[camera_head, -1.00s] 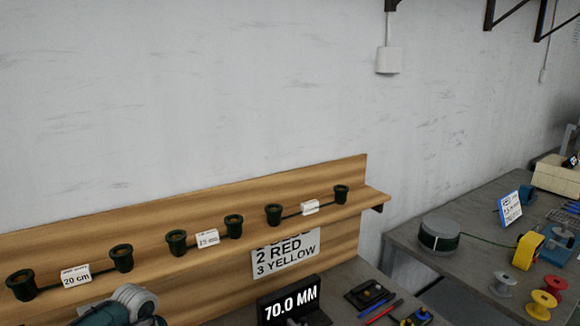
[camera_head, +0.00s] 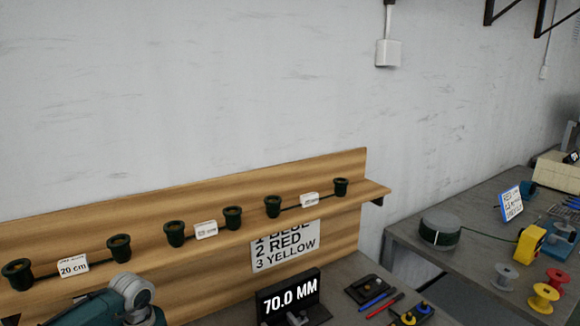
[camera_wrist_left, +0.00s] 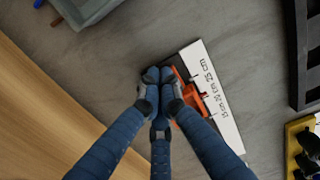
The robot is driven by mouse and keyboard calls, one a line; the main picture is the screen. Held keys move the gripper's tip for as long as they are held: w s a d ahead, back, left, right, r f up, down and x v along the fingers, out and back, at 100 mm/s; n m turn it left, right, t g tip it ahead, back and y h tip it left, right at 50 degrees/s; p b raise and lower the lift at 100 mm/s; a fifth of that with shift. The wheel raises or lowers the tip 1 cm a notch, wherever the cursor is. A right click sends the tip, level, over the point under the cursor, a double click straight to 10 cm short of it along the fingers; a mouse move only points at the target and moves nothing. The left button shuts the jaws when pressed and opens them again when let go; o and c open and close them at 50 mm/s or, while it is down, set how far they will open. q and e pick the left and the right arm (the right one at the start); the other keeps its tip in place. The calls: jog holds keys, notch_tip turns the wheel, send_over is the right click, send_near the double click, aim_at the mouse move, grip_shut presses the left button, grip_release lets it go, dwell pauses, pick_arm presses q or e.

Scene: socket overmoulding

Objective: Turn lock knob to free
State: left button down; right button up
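In the left wrist view, an orange part (camera_wrist_left: 189,97) sits against a white strip (camera_wrist_left: 213,98) marked with lengths in cm. I cannot make out a lock knob for certain. In the head view, my left arm enters at the bottom left, with its gripper out of frame. My right gripper is not in view.
A wooden shelf (camera_head: 330,212) bears several dark cups and length labels. A display (camera_head: 289,298) reads 70.0 MM, with red and blue pens (camera_head: 384,304) to its right. A second table (camera_head: 405,226) at right holds a cable coil (camera_head: 440,233) and spools (camera_head: 543,297).

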pick_arm(q)
jog(key=shift+s+a+f, duration=0.15)
jog(key=shift+a+f, duration=0.25)
jog(key=shift+d, duration=0.15)
jog(key=shift+d+b, duration=0.15)
jog(key=shift+b, duration=0.2)
notch_tip(320, 180, up, 6)
jog(key=w+p, duration=0.1)
jog(key=p, duration=0.2)
jog(key=shift+d+p, duration=0.15)
jog(key=shift+p, duration=0.2)
jog(key=shift+w, duration=0.15)
